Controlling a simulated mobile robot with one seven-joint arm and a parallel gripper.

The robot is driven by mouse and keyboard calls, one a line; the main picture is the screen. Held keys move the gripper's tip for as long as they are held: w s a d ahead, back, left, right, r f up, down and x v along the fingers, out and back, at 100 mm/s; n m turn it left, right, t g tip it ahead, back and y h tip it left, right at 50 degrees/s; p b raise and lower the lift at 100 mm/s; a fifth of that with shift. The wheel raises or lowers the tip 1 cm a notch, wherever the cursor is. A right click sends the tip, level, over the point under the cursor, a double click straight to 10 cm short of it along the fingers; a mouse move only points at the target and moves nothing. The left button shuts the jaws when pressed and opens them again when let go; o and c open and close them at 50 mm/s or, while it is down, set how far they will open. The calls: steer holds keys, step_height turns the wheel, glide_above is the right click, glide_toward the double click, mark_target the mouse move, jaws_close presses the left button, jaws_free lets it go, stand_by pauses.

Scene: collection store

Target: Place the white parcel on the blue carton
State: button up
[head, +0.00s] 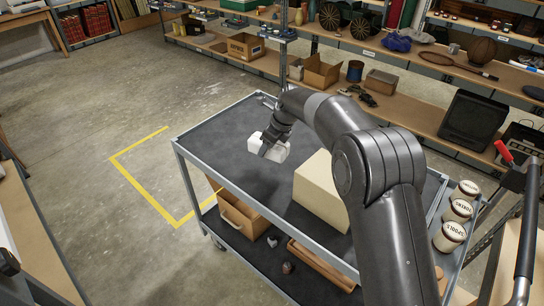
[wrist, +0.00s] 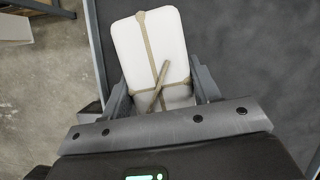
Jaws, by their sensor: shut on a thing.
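The white parcel (head: 267,147) is at the left part of the cart's dark top in the head view. In the wrist view the parcel (wrist: 151,45) is a white block with rounded corners, tied with tan cord. My gripper (head: 268,149) is shut on it; in the wrist view my gripper (wrist: 160,92) has one finger on each side of the parcel. I cannot tell whether the parcel touches the cart top. I cannot make out a blue carton in either view.
A cream box (head: 320,190) stands on the cart top (head: 215,135), right of the parcel and partly behind my arm. White labelled jars (head: 457,210) stand at the cart's right side. An open cardboard box (head: 243,215) is on the lower shelf. Bare cart top lies around the parcel.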

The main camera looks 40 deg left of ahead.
step_height(320, 180, up, 21)
steer(key=w+d+r+n, duration=0.1)
steer(key=w+d, duration=0.2)
steer(key=d, duration=0.6)
steer(key=w+d, duration=0.3)
steer(key=d, duration=0.6)
steer(key=s+d+f+n+g, duration=0.1)
steer(key=d, duration=0.8)
steer(key=s+d+f, duration=0.1)
steer(key=s+d, duration=0.1)
steer(key=d, duration=0.7)
steer(key=a+f, duration=0.7)
steer(key=s+a+f, duration=0.1)
steer(key=a+f, duration=0.3)
steer(key=shift+a, duration=0.25)
steer(key=shift+a+f, duration=0.3)
steer(key=shift+f, duration=1.8)
